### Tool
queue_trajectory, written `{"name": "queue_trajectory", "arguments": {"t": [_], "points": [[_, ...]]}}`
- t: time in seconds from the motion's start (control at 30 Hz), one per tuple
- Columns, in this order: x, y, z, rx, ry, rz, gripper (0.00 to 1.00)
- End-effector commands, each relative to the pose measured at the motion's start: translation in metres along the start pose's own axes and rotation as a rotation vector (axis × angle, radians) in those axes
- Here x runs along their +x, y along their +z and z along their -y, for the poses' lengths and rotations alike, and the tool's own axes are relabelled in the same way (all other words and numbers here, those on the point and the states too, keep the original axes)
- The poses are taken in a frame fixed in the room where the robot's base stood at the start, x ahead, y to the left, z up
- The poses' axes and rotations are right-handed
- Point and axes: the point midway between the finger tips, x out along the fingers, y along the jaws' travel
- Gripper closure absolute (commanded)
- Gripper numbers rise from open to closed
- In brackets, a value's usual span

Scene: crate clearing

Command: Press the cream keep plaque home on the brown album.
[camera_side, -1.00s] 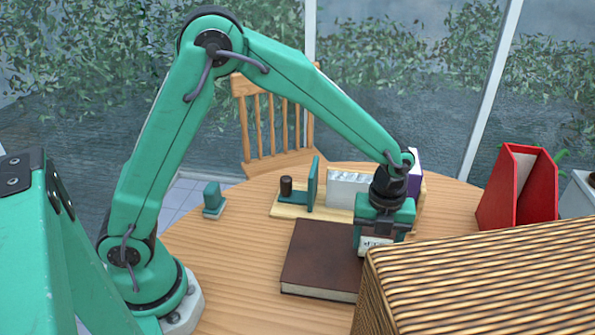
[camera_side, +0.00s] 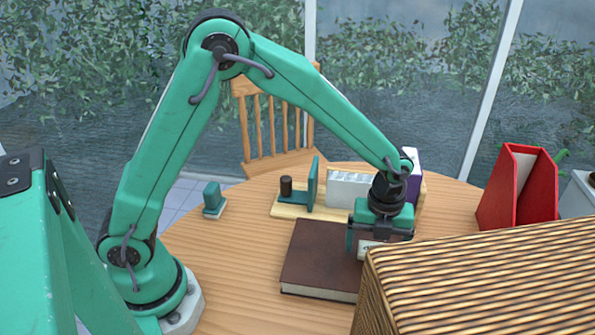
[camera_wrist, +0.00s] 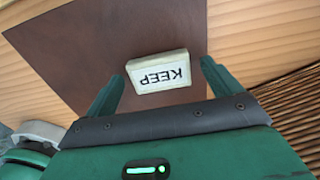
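The brown album (camera_side: 315,258) lies flat on the table; its right part is hidden behind the wicker crate in the side view. In the wrist view its dark brown cover (camera_wrist: 100,50) fills the upper middle. The cream plaque (camera_wrist: 158,72), marked KEEP, is over the cover, tilted in the picture. It also shows in the side view (camera_side: 368,247), partly hidden. I cannot tell whether it sits flush. My gripper (camera_side: 381,243) is low over the album. In the wrist view its fingers (camera_wrist: 163,72) stand apart on both sides of the plaque, with gaps showing.
The wicker crate (camera_side: 490,275) stands close in front, at the right. Behind the album are a wooden stand (camera_side: 290,210) with a green upright, a white block (camera_side: 345,187) and a purple item. A red file holder (camera_side: 520,190) is at right.

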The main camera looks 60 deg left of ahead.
Motion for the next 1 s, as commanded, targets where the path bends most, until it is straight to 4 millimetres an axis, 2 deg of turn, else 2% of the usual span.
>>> {"name": "queue_trajectory", "arguments": {"t": [0.27, 0.47, 1.0], "points": [[-0.001, 0.000, 0.000, 0.000, 0.000, 0.000, 0.10], [-0.010, 0.000, 0.000, 0.000, -0.001, 0.001, 0.10], [-0.072, 0.000, 0.000, 0.000, -0.001, 0.000, 0.10]]}}
